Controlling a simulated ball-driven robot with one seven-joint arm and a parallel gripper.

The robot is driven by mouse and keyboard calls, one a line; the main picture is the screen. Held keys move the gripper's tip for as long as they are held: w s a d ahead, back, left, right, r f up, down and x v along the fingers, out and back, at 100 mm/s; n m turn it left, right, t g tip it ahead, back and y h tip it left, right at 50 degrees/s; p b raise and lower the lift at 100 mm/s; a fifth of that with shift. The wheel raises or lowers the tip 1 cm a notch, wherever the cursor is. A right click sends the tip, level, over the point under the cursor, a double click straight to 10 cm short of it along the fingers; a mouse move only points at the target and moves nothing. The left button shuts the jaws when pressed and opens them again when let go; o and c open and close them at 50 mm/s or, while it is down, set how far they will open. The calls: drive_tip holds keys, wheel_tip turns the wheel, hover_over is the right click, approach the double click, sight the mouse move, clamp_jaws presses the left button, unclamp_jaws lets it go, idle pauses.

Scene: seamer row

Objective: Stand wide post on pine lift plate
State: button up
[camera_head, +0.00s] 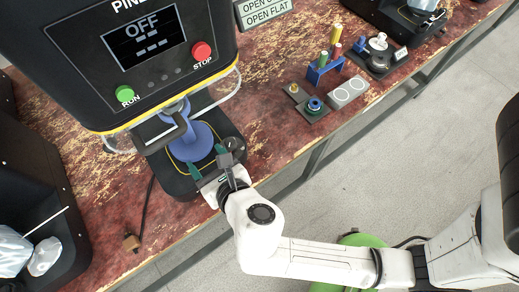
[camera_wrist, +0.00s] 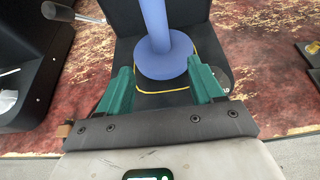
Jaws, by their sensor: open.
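A blue post with a wide round foot (camera_head: 190,143) stands upright inside the machine marked "PIN…", low over its black base. It also shows in the wrist view (camera_wrist: 160,58), where its top is cut off. A yellow outline surrounds the foot on the black base. The lift plate is not clearly distinguishable from the post's foot. My gripper (camera_head: 208,160) is open and empty in front of the post. Its green fingers (camera_wrist: 160,82) are apart, on the left and right of the foot's near side, and I cannot tell if they touch it.
The machine's head (camera_head: 150,60) overhangs the post; its screen reads OFF. A guard rail (camera_head: 215,98) borders it. To the right stand a blue rack (camera_head: 325,68) with coloured posts and a grey block (camera_head: 348,92). A black bin (camera_head: 40,225) is at left.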

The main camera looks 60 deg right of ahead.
drive_tip(key=s+d+f+m+g, duration=0.3)
drive_tip(key=d+m, duration=0.2)
drive_tip(key=m, duration=0.3)
drive_tip(key=s+d+f+m+g, duration=0.3)
drive_tip(key=d+m, duration=0.3)
drive_tip(key=m, duration=0.2)
drive_tip(key=s+f+m+g+y, duration=0.2)
drive_tip(key=s+m, duration=0.3)
drive_tip(key=m, duration=0.3)
drive_tip(key=s+f+m+g+y, duration=0.2)
drive_tip(key=s+m+g, duration=0.2)
drive_tip(key=m, duration=0.5)
drive_tip(key=shift+s+d, duration=0.45)
drive_tip(key=shift+s, duration=0.15)
